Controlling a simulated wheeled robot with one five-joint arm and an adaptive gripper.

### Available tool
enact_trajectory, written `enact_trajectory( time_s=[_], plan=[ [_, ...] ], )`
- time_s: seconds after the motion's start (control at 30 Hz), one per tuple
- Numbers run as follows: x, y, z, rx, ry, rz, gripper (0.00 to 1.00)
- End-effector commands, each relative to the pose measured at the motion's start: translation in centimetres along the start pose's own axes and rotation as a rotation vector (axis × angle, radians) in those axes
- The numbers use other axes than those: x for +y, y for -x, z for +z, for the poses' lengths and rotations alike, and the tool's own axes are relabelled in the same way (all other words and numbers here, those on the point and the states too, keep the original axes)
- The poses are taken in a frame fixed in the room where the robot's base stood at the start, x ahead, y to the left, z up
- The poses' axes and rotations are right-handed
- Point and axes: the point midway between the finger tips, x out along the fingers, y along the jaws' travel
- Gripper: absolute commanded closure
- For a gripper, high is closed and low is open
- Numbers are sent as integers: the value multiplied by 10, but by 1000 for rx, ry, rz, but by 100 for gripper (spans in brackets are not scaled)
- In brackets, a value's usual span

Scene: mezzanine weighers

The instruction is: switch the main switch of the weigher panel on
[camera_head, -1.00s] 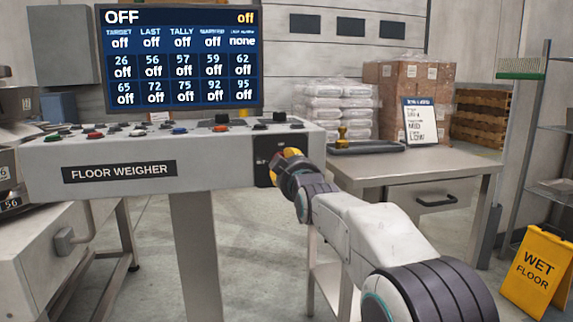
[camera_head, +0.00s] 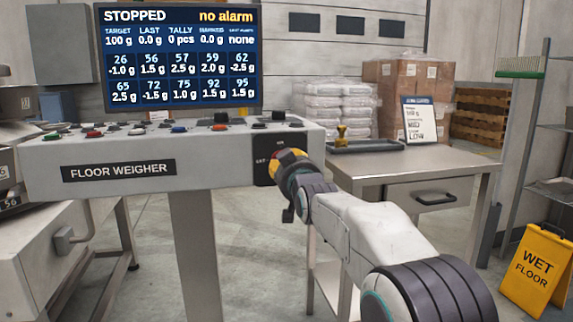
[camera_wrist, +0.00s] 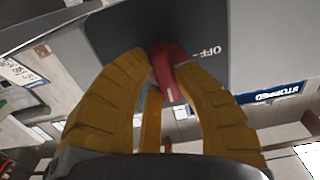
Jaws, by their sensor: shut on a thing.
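The weigher panel (camera_head: 215,172) is a pale console labelled FLOOR WEIGHER. Its main switch has a dark plate (camera_head: 262,148) at the right end of the front face. In the wrist view the red switch handle (camera_wrist: 174,78) sits between the yellow fingers of my gripper (camera_wrist: 168,66), which are shut on it. An OFF mark shows on the plate to the right of the handle. In the head view my gripper (camera_head: 284,158) is at the plate and hides most of the handle. The screen (camera_head: 180,60) reads STOPPED and no alarm, with weight values.
Several buttons and knobs (camera_head: 221,118) line the console top. A steel table (camera_head: 440,162) with a tray (camera_head: 365,148) and a sign stands right of my gripper. A yellow wet floor sign (camera_head: 538,270) stands at the lower right.

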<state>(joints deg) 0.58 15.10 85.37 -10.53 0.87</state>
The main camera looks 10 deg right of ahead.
Motion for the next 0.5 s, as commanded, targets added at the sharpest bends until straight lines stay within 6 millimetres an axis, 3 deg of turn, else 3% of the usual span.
enact_trajectory(
  time_s=[0.2,0.23,0.5],
  plan=[
    [-2,0,2,-5,-2,-4,100],
    [-2,0,2,-5,-2,-4,72],
    [-2,0,2,-4,-1,-3,48]
  ],
)
